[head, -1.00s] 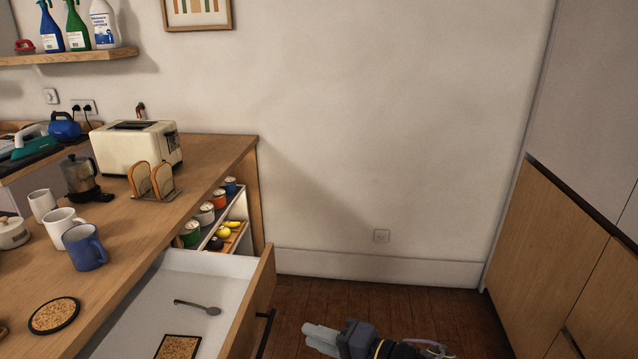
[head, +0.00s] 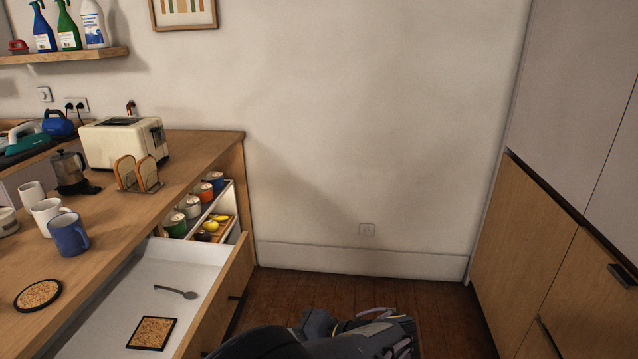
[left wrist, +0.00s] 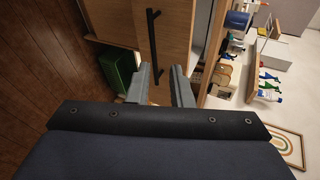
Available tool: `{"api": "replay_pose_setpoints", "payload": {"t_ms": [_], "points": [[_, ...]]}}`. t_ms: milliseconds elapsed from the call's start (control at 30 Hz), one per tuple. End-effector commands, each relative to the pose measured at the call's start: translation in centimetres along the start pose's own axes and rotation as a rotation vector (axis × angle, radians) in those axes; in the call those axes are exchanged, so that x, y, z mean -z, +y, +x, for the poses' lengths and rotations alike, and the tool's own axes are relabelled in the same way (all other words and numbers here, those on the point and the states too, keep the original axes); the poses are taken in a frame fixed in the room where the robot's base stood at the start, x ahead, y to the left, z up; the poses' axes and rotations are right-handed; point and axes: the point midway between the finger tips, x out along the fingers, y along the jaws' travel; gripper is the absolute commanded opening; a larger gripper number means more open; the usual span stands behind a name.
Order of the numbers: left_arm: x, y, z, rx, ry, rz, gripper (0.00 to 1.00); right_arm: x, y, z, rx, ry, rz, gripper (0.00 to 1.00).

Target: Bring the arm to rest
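My left gripper (left wrist: 161,72) shows in the left wrist view with its two grey fingers apart and nothing between them. Beyond the fingertips is a wooden drawer front with a black bar handle (left wrist: 152,42); the gripper appears apart from it. In the head view, a dark part of my arm shows at the bottom centre, and no gripper fingers are visible there. The drawer (head: 238,285) stands open beside the arm. My right gripper is in neither view.
Mugs, a toaster (head: 124,142) and a toast rack stand on the counter (head: 195,150). Tall cabinets (head: 540,240) stand at right. Bare floor (head: 310,288) lies between. A green bin (left wrist: 118,72) shows in the wrist view.

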Motion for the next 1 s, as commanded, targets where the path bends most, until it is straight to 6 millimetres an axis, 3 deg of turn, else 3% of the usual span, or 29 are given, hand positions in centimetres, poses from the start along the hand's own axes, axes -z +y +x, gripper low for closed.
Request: {"api": "replay_pose_setpoints", "payload": {"t_ms": [267, 467, 700, 1000], "points": [[-4.3, -1.0, 4.8, -0.363, -0.131, 0.010, 0.19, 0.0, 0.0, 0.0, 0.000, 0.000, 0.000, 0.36], [-10.0, -1.9, 7.4, -0.780, -0.177, -0.061, 0.19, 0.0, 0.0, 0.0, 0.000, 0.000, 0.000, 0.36], [-16.6, -3.4, 7.3, -1.179, -0.065, -0.285, 0.19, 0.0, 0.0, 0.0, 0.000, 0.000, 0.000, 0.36], [-21.0, -4.4, 5.9, -1.321, 0.139, -0.569, 0.19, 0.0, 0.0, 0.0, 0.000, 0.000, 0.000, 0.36]]}}
